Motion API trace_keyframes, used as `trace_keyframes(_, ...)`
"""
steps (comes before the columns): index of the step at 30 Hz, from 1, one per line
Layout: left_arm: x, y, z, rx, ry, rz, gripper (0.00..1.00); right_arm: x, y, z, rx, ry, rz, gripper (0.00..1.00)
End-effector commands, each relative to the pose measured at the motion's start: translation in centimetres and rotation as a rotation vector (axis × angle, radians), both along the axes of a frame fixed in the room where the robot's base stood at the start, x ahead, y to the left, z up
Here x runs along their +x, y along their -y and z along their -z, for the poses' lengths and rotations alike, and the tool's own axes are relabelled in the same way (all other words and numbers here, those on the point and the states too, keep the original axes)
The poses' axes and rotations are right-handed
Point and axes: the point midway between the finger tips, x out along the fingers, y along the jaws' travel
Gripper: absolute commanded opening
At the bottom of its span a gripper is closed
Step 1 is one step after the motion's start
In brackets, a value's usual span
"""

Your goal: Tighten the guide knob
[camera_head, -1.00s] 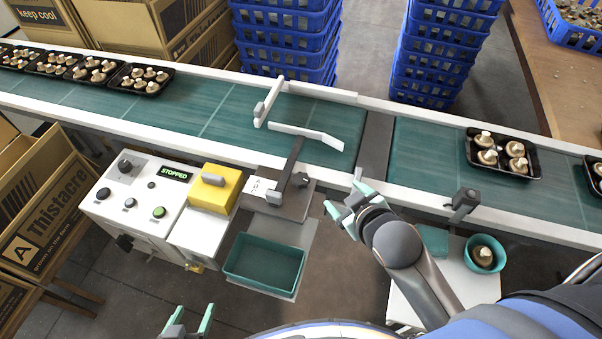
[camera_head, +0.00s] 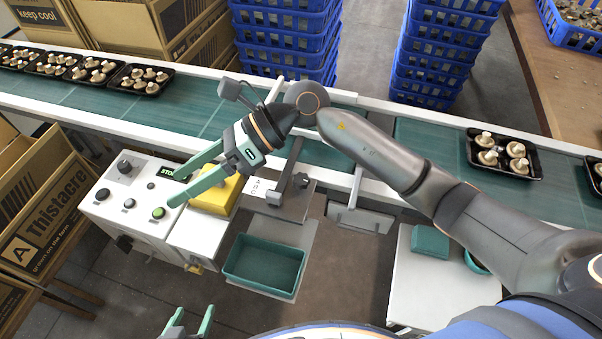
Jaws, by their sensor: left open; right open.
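The guide bracket (camera_head: 292,203) stands at the near belt edge, with a dark bar (camera_head: 293,158) running toward the belt. A small grey knob (camera_head: 301,180) sits on the bracket; it looks upright, but its tightness cannot be told. The guide plates over the belt are mostly hidden by my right arm. My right gripper (camera_head: 177,187) is open and empty, left of the knob, over the control box and beside the yellow block. My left gripper (camera_head: 190,324) is open and empty at the bottom edge, only its fingertips showing.
The control box (camera_head: 125,203) has a green button (camera_head: 158,213) and a partly covered display. The yellow block (camera_head: 214,196) and an empty teal tray (camera_head: 265,265) are near the bracket. Mushroom trays (camera_head: 140,79) sit on the belt (camera_head: 200,108). Blue crates (camera_head: 285,45) stand behind.

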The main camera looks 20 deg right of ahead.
Motion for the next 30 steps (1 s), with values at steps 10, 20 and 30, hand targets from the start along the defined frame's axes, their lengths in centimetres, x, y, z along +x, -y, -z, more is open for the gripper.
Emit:
trace_keyframes(10,0.0,0.0,0.1,0.0,0.0,0.0,0.75,6.7,15.8,6.1,-0.965,0.245,-0.152,0.79)
trace_keyframes(20,0.0,0.0,0.0,0.0,0.0,0.0,0.75,7.8,20.4,6.4,-1.176,0.23,-0.153,0.79)
trace_keyframes(30,0.0,0.0,-0.5,0.0,0.0,0.0,0.75,7.6,20.4,13.1,-1.173,0.228,-0.155,0.79)
